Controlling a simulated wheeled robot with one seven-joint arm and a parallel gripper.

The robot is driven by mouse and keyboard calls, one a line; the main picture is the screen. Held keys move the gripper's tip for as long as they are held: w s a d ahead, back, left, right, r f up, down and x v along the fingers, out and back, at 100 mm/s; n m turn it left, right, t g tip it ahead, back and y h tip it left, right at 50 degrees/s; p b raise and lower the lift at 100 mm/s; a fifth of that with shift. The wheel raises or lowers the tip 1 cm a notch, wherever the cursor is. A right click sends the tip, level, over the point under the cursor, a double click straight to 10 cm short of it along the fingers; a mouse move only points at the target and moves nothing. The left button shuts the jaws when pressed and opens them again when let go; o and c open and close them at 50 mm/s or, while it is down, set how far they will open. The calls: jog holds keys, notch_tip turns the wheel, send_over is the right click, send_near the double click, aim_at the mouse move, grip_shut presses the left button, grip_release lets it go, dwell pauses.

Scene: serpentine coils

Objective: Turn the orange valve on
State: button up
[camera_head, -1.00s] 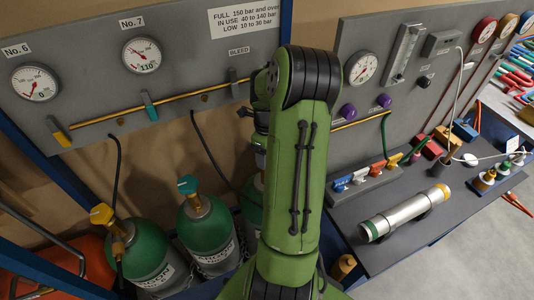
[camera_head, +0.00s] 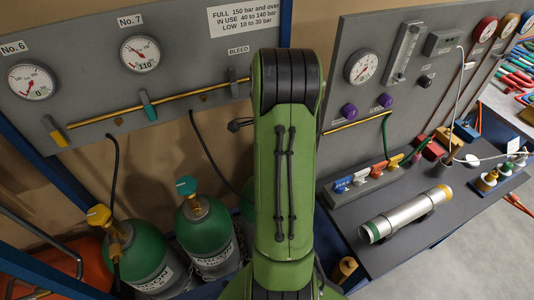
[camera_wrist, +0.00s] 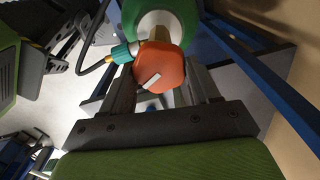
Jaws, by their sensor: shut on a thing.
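The orange valve (camera_wrist: 168,62) is a rounded orange handwheel with a short white mark, on top of a green gas cylinder (camera_wrist: 178,12) in the wrist view. My gripper (camera_wrist: 162,84) has one grey finger on each side of it and is shut on it. A teal fitting (camera_wrist: 122,54) with a black hose sits beside the valve on the left. In the head view my green arm hides the orange valve and the gripper.
Two green cylinders stand at lower left, one with a yellow valve (camera_head: 99,215) and one with a teal valve (camera_head: 187,186). A gauge panel (camera_head: 190,50) rises behind them. A dark bench (camera_head: 375,260) with a silver cylinder (camera_head: 405,214) is at right.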

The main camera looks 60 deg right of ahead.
jog(key=shift+n, duration=0.4)
jog(key=o, duration=1.1)
jog(key=shift+c, duration=0.2)
notch_tip(320, 180, up, 16)
jog(key=p, duration=0.1)
jog(key=shift+f, duration=0.1)
